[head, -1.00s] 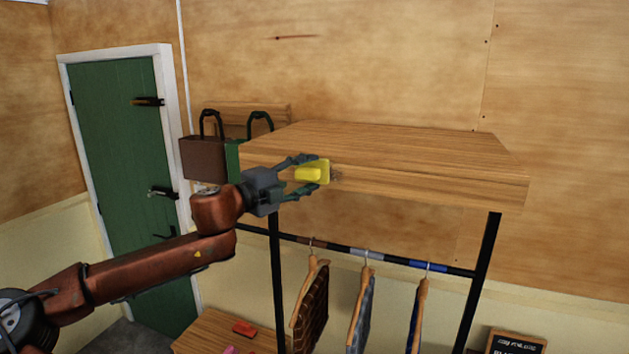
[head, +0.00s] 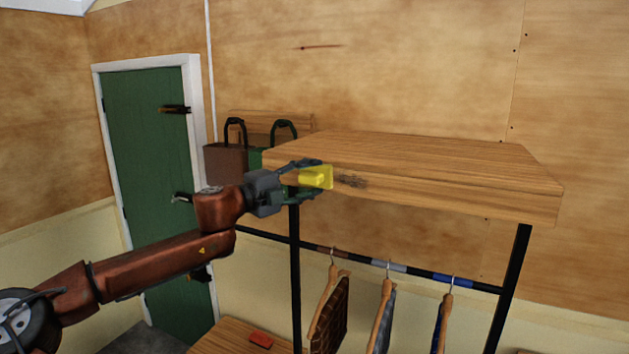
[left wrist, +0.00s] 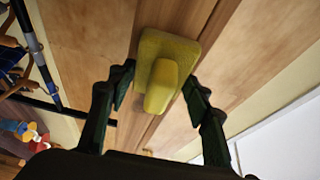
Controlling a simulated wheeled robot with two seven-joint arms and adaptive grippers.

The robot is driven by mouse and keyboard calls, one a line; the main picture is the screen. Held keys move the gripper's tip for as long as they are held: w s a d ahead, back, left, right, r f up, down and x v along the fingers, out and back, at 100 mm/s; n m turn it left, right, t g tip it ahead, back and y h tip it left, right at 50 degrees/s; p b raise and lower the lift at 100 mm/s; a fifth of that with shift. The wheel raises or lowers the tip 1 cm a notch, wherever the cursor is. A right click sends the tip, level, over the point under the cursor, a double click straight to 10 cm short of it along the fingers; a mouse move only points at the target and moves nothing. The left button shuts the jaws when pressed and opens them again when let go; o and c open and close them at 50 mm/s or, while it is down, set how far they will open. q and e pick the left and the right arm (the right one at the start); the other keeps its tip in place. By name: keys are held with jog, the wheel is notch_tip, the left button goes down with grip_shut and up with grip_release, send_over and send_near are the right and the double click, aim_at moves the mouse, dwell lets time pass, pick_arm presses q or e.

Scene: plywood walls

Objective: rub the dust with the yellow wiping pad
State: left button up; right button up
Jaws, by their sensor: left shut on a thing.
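The yellow wiping pad (head: 318,177) is held at the front edge of the wooden shelf top (head: 430,190), towards its left end. My left gripper (head: 321,179) is shut on the pad's raised grip. In the left wrist view the pad (left wrist: 187,52) lies across the wood's edge, with a finger on each side of its grip. Whether the pad touches the wood is hard to tell. The dust is not visible in the wrist view. My right gripper is not in view.
Below the shelf, black posts (head: 507,290) carry a rail with several hangers of clothes (head: 328,315). Two bags, one brown (head: 226,164), stand behind my gripper. A red object (head: 261,340) lies on a low wooden surface. A green door (head: 150,150) is at left.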

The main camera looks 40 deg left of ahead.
aim_at(317, 182)
pick_arm(q)
jog(key=shift+w+d+p, duration=0.2)
jog(key=shift+d+p, duration=0.05)
jog(key=shift+d, duration=0.6)
jog(key=shift+w+d+p, duration=0.2)
jog(key=shift+d, duration=0.65)
jog(key=shift+w+d+r+p, duration=0.1)
jog(key=shift+w+d+p, duration=0.1)
jog(key=shift+d+p, duration=0.55)
jog(key=shift+w+d+p, duration=0.2)
jog(key=shift+d+p, duration=0.5)
jog(key=shift+d, duration=0.15)
jog(key=d+p, duration=0.2)
jog(key=p, duration=0.1)
jog(key=shift+w+d, duration=0.3)
jog(key=shift+d, duration=0.05)
jog(key=shift+w+d+p, duration=0.1)
jog(key=shift+d+p, duration=0.2)
jog(key=shift+p, duration=0.2)
jog(key=d+p, duration=0.2)
jog(key=p, duration=0.1)
jog(key=shift+w+d+r+p, duration=0.1)
jog(key=shift+w+d+p, duration=0.05)
jog(key=shift+w+p, duration=0.15)
jog(key=shift+w+d+p, duration=0.1)
jog(key=shift+d+p, duration=0.4)
jog(key=shift+f, duration=0.2)
